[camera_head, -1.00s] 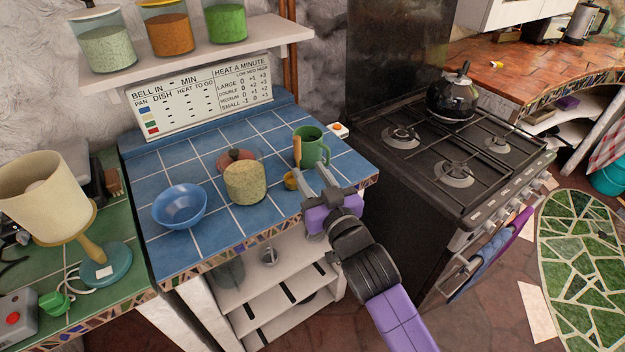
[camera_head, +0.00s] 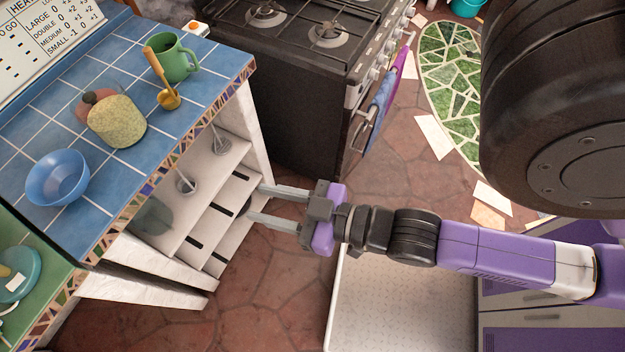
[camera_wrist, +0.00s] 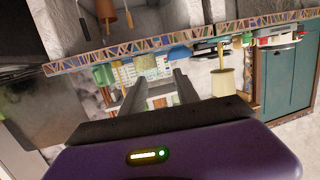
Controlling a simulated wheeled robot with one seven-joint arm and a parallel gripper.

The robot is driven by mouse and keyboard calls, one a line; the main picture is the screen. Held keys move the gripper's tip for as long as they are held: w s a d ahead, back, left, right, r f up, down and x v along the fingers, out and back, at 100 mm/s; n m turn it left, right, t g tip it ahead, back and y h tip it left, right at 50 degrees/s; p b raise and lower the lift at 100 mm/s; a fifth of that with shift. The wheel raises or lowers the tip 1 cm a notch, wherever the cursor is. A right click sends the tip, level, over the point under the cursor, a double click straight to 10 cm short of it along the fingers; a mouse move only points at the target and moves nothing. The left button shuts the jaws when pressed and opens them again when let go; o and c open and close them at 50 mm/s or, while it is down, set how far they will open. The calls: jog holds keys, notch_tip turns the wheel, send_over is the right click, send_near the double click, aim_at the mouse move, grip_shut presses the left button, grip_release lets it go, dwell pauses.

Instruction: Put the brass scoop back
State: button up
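The brass scoop (camera_head: 168,97) is on the blue tiled counter (camera_head: 208,75), near its front right edge. Its wooden handle points up and tilts left, beside the green mug (camera_head: 177,60); I cannot tell whether they touch. My gripper (camera_head: 257,202) is open and empty, below counter height, with its fingers pointing left at the shelves under the counter. In the wrist view the open fingers (camera_wrist: 158,88) have nothing between them. The mug (camera_wrist: 103,75) shows there; I cannot make out the scoop.
White shelves (camera_head: 222,160) under the counter hold grey metal utensils (camera_head: 186,184) and a dark bowl shape. A yellow speckled pot (camera_head: 116,122) and a blue bowl (camera_head: 57,178) stand on the counter. The black stove (camera_head: 300,95) is to the right. Floor before the shelves is open.

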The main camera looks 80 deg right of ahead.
jog(key=s+a+r+n+g+y, duration=0.1)
jog(key=s+a+r, duration=0.1)
jog(key=s, duration=0.6)
jog(key=shift+a+y, duration=0.15)
jog(key=shift+y, duration=0.15)
